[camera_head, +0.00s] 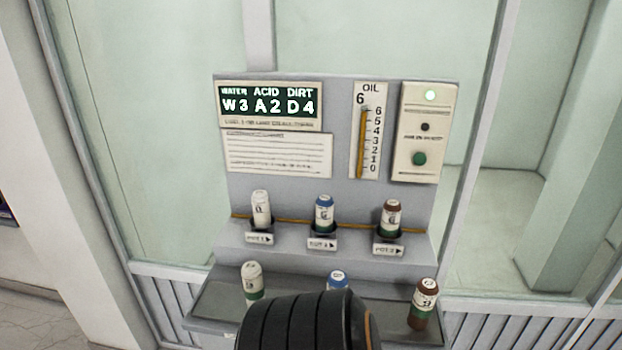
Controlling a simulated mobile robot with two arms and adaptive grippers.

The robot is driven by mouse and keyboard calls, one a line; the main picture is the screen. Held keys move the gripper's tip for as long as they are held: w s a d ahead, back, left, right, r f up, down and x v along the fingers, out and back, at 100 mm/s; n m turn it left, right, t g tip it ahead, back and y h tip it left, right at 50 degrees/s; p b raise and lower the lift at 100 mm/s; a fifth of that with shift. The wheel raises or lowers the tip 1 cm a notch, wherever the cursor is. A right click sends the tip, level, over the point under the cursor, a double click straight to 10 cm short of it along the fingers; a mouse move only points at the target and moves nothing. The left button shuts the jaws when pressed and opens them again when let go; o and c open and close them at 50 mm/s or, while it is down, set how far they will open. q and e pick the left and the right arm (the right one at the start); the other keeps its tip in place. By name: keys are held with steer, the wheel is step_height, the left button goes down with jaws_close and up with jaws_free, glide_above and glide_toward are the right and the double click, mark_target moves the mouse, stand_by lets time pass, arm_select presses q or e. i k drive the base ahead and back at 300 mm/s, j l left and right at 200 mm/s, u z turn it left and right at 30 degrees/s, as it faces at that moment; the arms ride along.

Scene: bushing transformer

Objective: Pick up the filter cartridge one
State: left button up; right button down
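Several labelled cartridges stand at a grey panel station. In the upper row, a white cartridge (261,209), a blue-topped cartridge (324,213) and a brown-topped cartridge (391,217) sit upright in black holders. On the lower shelf stand a white cartridge with a green band (251,283), a blue-topped cartridge (338,279) and a brown cartridge (424,304), which leans slightly in the picture. I cannot tell from the labels which is filter cartridge one. Neither gripper is recognisable. A black ribbed part (305,322) hides most of the lower blue-topped cartridge.
The grey panel (285,195) carries a green display (268,102) reading W3 A2 D4, an oil gauge (368,135) and a box with a green button (419,159). The lower shelf (222,300) has bare room at its left. Glass walls stand behind.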

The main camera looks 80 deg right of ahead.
mark_target(259, 198)
steer(key=z, duration=2.4)
steer(key=l, duration=0.65)
